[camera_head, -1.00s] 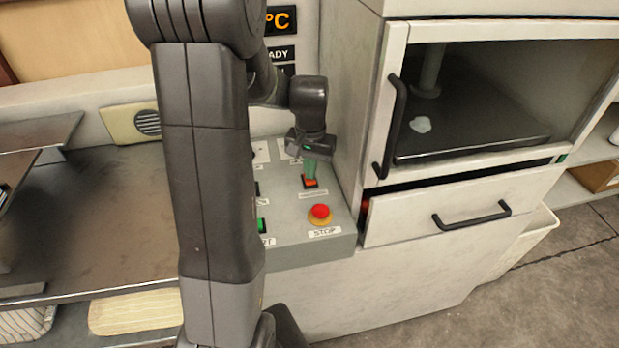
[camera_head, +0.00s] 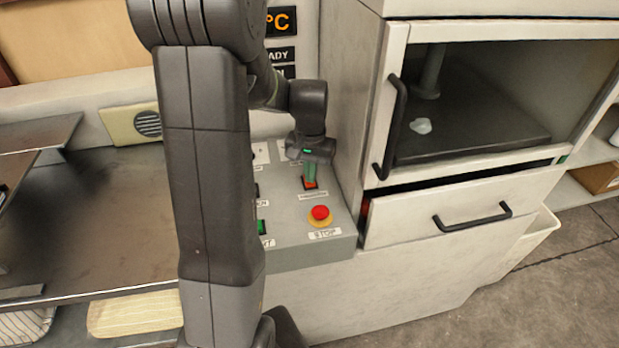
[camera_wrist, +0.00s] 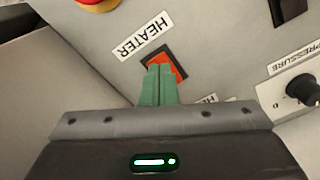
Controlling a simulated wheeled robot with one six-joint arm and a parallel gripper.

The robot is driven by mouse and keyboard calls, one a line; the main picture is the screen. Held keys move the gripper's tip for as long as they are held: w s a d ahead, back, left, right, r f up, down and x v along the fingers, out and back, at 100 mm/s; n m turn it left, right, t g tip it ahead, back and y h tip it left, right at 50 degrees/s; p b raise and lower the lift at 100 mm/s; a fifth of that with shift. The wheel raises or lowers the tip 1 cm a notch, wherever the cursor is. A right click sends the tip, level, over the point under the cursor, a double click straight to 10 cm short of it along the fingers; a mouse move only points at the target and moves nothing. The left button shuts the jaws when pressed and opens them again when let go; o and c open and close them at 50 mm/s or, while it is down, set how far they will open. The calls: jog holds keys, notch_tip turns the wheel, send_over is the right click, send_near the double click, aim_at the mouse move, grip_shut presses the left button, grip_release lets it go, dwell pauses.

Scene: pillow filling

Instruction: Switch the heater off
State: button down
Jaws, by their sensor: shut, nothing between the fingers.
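The heater switch is an orange-red rocker in a dark frame on the grey control panel. It shows in the head view (camera_head: 310,184) and, beside the HEATER label (camera_wrist: 143,36), in the wrist view (camera_wrist: 176,64). My gripper (camera_head: 310,181) is shut and empty, its green fingers pointing down at the switch. In the wrist view the fingertips (camera_wrist: 160,68) overlap the switch and hide part of it. I cannot tell whether they touch it.
A red STOP button (camera_head: 320,213) on a yellow base sits in front of the switch. A black pressure knob (camera_wrist: 303,90) is nearby. A cabinet with a black door handle (camera_head: 394,128) stands close on the right, its drawer (camera_head: 465,208) slightly open.

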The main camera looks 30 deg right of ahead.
notch_tip(320, 180, up, 7)
jog(key=p, duration=0.4)
jog(key=shift+f+p, duration=0.2)
jog(key=shift+p, duration=0.15)
jog(key=shift+f, duration=0.15)
notch_tip(320, 180, down, 7)
jog(key=b, duration=0.5)
jog(key=shift+b, duration=0.3)
jog(key=shift+r, duration=0.2)
jog(key=shift+r, duration=0.15)
